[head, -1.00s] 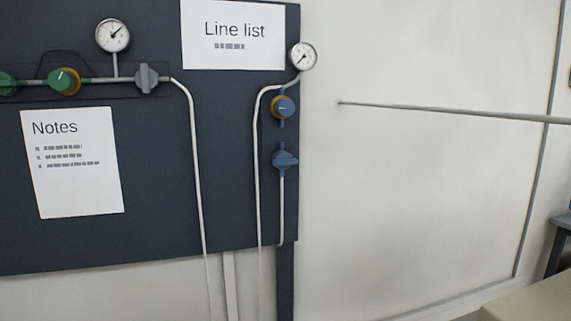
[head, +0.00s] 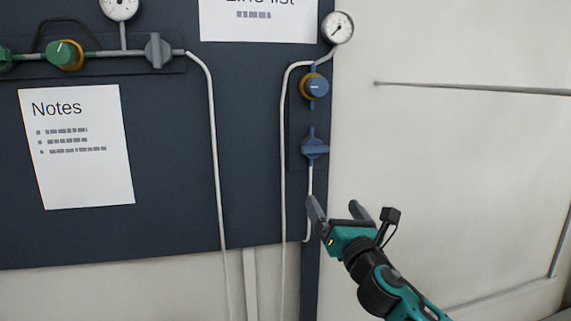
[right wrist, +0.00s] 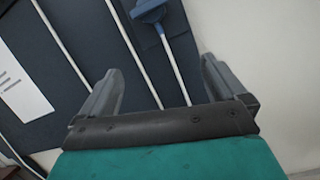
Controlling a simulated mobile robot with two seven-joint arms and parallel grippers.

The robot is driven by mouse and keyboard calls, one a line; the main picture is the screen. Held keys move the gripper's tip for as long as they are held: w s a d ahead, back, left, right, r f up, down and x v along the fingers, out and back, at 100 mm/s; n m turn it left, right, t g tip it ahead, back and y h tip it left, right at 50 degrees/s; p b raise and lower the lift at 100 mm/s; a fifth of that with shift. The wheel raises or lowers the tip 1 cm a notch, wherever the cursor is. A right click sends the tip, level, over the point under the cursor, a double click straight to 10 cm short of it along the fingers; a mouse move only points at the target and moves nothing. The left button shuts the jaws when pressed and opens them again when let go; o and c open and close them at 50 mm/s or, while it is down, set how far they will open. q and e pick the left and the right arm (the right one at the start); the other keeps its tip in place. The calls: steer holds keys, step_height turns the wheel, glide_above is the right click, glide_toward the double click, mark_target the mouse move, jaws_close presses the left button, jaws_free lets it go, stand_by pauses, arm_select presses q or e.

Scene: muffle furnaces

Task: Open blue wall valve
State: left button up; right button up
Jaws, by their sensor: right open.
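Two blue fittings sit one above the other on the dark wall panel. The upper is a round blue knob with a brass ring (head: 315,87). The lower is a blue valve with a flat handle (head: 314,148); a blue fitting also shows at the top edge of the right wrist view (right wrist: 149,11), partly cut off. My right gripper (head: 337,205) is open and empty, below and slightly right of the lower blue valve, apart from it. In the right wrist view its fingers (right wrist: 160,74) point up toward the fitting and the pipe. My left gripper is out of view.
A white pipe (head: 284,170) runs down left of the blue valves. A gauge (head: 338,27) is above them. Green (head: 66,54) and grey (head: 157,50) valves are at left. A Notes sheet (head: 80,150) hangs on the panel. The pale wall at right is mostly bare.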

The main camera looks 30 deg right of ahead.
mark_target(317, 151)
steer(key=w+d+r+n, duration=0.1)
steer(key=w+r, duration=0.2)
steer(key=w, duration=0.1)
steer(key=w+d+r+n+t, duration=0.1)
steer(key=w+r, duration=0.2)
steer(key=w, duration=0.1)
steer(key=w+d+r+p, duration=0.1)
steer(key=w+r, duration=0.2)
steer(key=w, duration=0.2)
steer(key=shift+r+n, duration=0.35)
steer(key=shift+n, duration=0.05)
steer(key=c, duration=1)
steer(key=shift+o, duration=0.2)
steer(key=shift+h, duration=0.3)
